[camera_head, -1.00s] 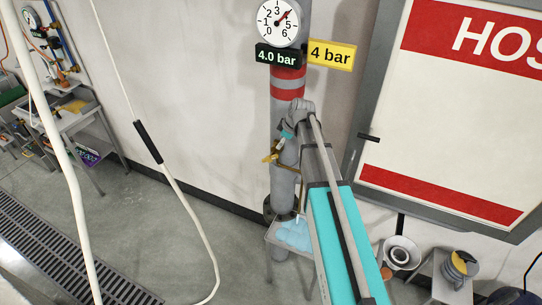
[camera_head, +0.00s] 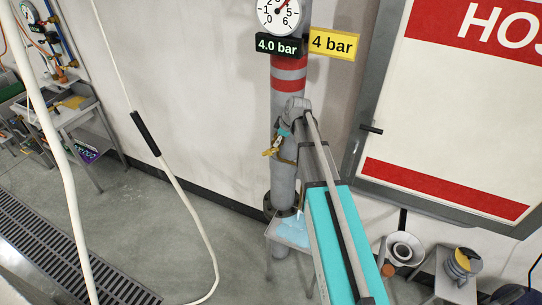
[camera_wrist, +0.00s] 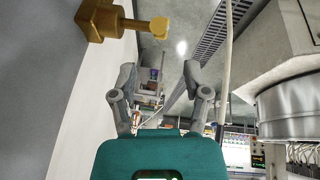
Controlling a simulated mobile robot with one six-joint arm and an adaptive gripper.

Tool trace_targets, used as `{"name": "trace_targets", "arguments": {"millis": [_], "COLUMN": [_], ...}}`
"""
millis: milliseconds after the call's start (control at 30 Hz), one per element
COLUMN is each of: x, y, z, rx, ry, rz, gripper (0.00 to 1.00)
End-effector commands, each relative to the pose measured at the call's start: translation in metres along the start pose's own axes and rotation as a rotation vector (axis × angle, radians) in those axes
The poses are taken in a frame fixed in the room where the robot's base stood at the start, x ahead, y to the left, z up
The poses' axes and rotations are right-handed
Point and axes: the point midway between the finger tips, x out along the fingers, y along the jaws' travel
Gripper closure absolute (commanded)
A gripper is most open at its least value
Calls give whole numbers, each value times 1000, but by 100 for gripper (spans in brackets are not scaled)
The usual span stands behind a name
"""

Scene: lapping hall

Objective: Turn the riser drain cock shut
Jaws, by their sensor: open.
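The riser (camera_head: 288,95) is a grey pipe with red bands on the wall. The brass drain cock (camera_head: 270,151) sticks out from its left side, below the bands. In the wrist view a brass body with a stubby, round-ended stem, which looks like the cock (camera_wrist: 100,20), shows at the top left. My gripper (camera_wrist: 158,75) is open, with both grey fingers apart and nothing between them. The brass stem lies above and beyond the fingers, apart from them in that picture.
A gauge (camera_head: 279,12) tops the riser, with a 4.0 bar display (camera_head: 279,45) and a yellow 4 bar sign (camera_head: 333,44). A small stand (camera_head: 279,235) with a blue cloth is at its foot. A hose cabinet (camera_head: 445,130) is at right. A white hose (camera_head: 190,205) hangs at left.

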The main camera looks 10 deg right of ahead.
Motion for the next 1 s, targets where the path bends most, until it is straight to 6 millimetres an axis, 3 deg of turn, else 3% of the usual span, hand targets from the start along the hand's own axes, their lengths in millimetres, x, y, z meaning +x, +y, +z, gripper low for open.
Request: {"name": "trace_targets", "arguments": {"millis": [1000], "x": [89], "y": [0], "z": [2], "rx": [0], "ry": [0], "rz": [1], "gripper": [39]}}
